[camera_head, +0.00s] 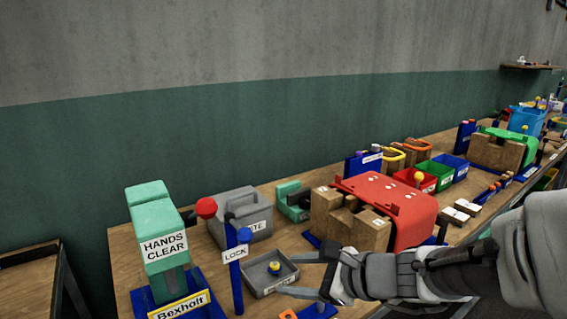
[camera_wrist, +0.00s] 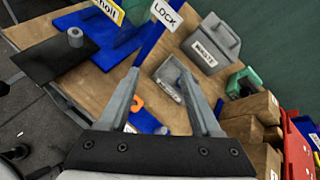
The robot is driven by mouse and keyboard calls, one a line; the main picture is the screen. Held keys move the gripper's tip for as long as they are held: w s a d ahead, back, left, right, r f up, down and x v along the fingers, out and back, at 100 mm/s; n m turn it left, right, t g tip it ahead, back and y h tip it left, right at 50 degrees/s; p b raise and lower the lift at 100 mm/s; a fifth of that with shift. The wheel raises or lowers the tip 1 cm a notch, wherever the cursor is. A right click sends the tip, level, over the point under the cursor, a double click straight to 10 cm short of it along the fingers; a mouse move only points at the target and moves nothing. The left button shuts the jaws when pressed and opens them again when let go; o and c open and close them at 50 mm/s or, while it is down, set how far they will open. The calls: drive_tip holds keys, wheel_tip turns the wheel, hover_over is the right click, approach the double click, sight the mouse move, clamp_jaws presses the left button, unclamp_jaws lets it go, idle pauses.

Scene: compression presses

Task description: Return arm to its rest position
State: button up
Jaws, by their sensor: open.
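My arm reaches in from the right in the head view. My gripper (camera_head: 300,274) is open, with its two fingers spread and nothing between them. It hovers over the bench, beside a grey tray (camera_head: 284,287) with a small yellow-topped part (camera_head: 274,268) in it. In the wrist view the two fingers of my gripper (camera_wrist: 163,85) point toward the tray (camera_wrist: 186,112) and a blue plate (camera_wrist: 147,122) with an orange piece (camera_wrist: 137,103) near it. My arm's rest position is not marked in either view.
A green press (camera_head: 156,228) marked "HANDS CLEAR" stands left, with a blue LOCK post (camera_head: 236,278) close to my fingers. A grey bin (camera_head: 241,215), wooden blocks (camera_head: 338,222) and a red machine (camera_head: 400,200) stand behind and beside my gripper. Open space lies above the bench.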

drive_tip(key=s+d+r+n+g+h+p, duration=0.1)
drive_tip(key=s+r+n+g+h+p, duration=0.2)
drive_tip(key=s+r+n, duration=0.5)
drive_tip(key=s+d+r+n+h+p, duration=0.2)
drive_tip(key=s+d+n+h, duration=0.1)
drive_tip(key=d+n, duration=0.2)
drive_tip(key=s+d+r+n+t+h+p, duration=0.1)
drive_tip(key=s+d+n+h+p, duration=0.1)
drive_tip(key=d+n, duration=0.4)
drive_tip(key=shift+s+r+n+h, duration=0.4)
drive_tip(key=shift+s+n+h, duration=0.2)
drive_tip(key=shift+s+h, duration=0.15)
